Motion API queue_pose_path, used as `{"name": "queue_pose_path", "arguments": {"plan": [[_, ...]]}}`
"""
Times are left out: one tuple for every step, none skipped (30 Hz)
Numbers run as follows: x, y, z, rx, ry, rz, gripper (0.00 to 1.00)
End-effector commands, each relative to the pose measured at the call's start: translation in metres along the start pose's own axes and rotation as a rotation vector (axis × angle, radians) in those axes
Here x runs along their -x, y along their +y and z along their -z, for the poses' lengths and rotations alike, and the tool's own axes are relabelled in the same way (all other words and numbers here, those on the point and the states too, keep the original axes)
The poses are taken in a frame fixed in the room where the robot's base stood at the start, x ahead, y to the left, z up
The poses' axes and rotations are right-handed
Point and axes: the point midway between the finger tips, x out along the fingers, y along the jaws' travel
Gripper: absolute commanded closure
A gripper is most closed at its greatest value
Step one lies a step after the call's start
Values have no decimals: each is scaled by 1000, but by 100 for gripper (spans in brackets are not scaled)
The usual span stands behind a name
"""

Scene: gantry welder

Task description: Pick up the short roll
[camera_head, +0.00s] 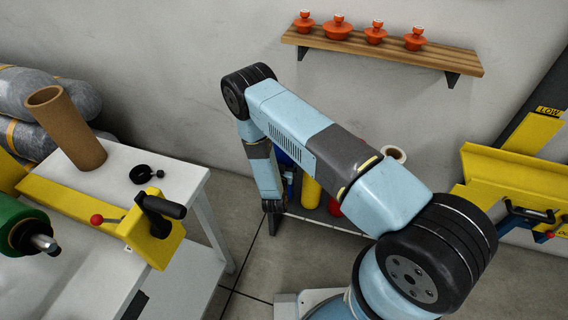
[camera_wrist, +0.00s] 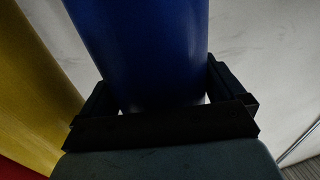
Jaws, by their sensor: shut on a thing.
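In the wrist view a blue roll (camera_wrist: 145,45) stands between the two dark fingers of my gripper (camera_wrist: 160,95), which is shut on it. The roll runs up out of the picture, so its full length is hidden and I cannot tell whether it is the short one. A yellow roll (camera_wrist: 35,100) is beside it on the left. In the head view the yellow roll (camera_head: 311,191) stands behind my arm. A little blue (camera_head: 283,157) shows there.
A red item (camera_head: 334,207) is near the yellow roll at a low shelf (camera_head: 315,218). A brown cardboard tube (camera_head: 70,130) stands on the white table (camera_head: 180,176) at left. A wooden wall shelf (camera_head: 440,58) holds red pots. A yellow machine (camera_head: 510,175) stands at right.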

Motion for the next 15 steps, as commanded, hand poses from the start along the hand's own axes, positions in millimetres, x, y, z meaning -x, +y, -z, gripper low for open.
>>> {"name": "queue_pose_path", "arguments": {"plan": [[-1, -1, 4, -1, 6, 0, 89], [-1, -1, 6, -1, 6, 0, 89], [-1, -1, 9, -2, 6, 0, 89], [-1, -1, 11, -2, 7, 0, 89], [-1, -1, 14, -2, 7, 1, 89], [-2, -1, 19, -2, 7, 1, 89], [-1, -1, 22, -2, 7, 1, 89], [-1, -1, 26, -2, 7, 0, 89], [-2, -1, 32, -2, 8, 0, 89], [-2, -1, 36, -3, 8, 1, 89], [-1, -1, 40, -2, 8, 0, 89], [-1, -1, 46, -2, 8, 0, 89], [-2, -1, 50, -3, 9, 0, 89], [-1, -1, 54, -3, 8, 0, 89], [-1, -1, 60, -2, 8, 0, 89]]}}
